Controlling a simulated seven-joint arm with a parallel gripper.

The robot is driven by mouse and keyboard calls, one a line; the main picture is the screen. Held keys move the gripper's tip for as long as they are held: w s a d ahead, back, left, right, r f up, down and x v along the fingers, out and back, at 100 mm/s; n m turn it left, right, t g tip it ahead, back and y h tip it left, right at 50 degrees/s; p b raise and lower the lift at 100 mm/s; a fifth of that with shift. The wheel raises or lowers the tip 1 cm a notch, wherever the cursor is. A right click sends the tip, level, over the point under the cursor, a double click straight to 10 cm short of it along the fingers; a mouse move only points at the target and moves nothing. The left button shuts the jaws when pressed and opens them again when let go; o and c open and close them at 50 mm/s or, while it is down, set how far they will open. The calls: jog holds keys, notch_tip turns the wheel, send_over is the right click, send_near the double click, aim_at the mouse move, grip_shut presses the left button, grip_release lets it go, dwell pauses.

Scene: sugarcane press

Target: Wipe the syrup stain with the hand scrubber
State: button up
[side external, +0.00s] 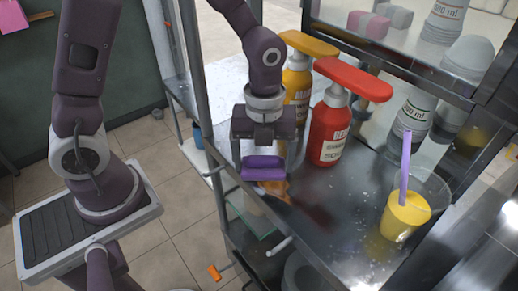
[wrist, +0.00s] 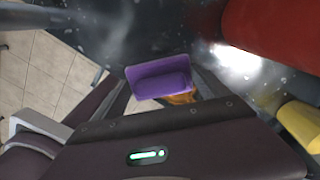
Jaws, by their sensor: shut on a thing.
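The hand scrubber (side external: 263,167) is purple, with an orange-brown part showing under it. It also shows in the wrist view (wrist: 160,77), where the orange part peeks out at its lower right. My gripper (side external: 264,158) points down and is shut on the scrubber, at the left edge of the metal counter. A dark reddish-brown smear, the syrup stain (side external: 318,215), lies on the counter just right of and in front of the scrubber. I cannot tell whether the scrubber touches the counter.
A red pump bottle (side external: 330,130) and a yellow pump bottle (side external: 296,85) stand close behind my gripper. A clear cup (side external: 404,215) with yellow drink and a purple straw stands to the right on the counter (side external: 355,250). Glass with grey-white bottles behind it closes the back.

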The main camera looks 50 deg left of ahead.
aim_at(297, 205)
jog(key=shift+d, duration=5.3)
jog(key=shift+a, duration=5.95)
jog(key=shift+a+r, duration=0.1)
jog(key=shift+a, duration=0.1)
jog(key=shift+r, duration=4)
